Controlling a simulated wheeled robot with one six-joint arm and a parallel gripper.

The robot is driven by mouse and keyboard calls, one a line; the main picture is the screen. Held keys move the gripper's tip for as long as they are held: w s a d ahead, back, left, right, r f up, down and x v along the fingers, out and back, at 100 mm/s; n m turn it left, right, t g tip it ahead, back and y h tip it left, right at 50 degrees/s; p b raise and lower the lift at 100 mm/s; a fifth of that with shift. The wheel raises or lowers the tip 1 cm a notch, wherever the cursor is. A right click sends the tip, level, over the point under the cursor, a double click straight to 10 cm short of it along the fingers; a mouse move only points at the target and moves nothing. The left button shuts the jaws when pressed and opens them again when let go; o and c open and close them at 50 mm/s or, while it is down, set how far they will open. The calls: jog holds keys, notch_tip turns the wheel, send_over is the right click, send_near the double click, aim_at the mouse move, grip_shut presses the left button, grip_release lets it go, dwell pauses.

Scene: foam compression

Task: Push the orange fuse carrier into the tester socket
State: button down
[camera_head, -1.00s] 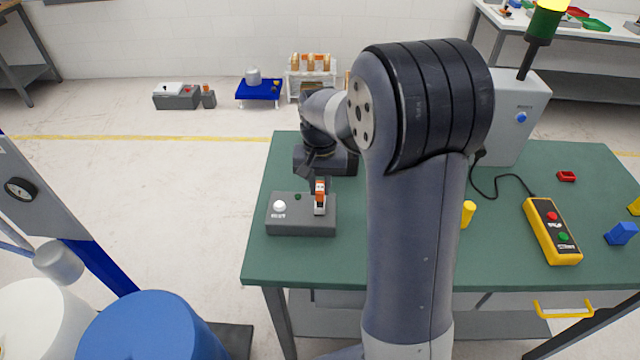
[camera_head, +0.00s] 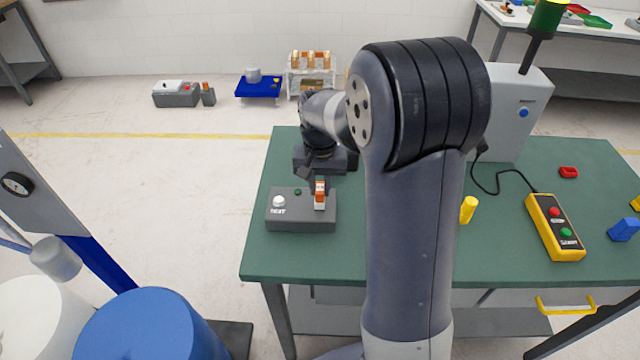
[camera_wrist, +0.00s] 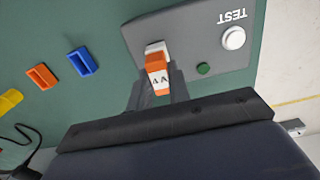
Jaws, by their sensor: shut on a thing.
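The orange fuse carrier (camera_head: 320,189) has a white label band and stands upright at the right part of the tester's top. It also shows in the wrist view (camera_wrist: 156,66), where its label carries dark lettering. The tester (camera_head: 290,222) is a grey box on the green table, with a white TEST button (camera_wrist: 233,38) and a small green round light (camera_wrist: 203,69). My gripper (camera_wrist: 158,92) is shut on the carrier, a dark finger on each side. The socket mouth is hidden under the carrier, so I cannot tell how deep it sits.
An orange block (camera_wrist: 42,76) and a blue one (camera_wrist: 83,61) show in the wrist view.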

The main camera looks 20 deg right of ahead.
aim_at(320, 187)
jog(key=shift+f, duration=0.25)
jog(key=c, duration=1.3)
grip_release()
jog(key=shift+o, duration=0.2)
jog(key=shift+r, duration=0.15)
jog(key=shift+r+p, duration=2.3)
jog(key=shift+r, duration=0.6)
jog(key=shift+r, duration=0.1)
notch_tip(320, 187, up, 11)
jog(key=b, duration=0.1)
jog(key=shift+f, duration=0.2)
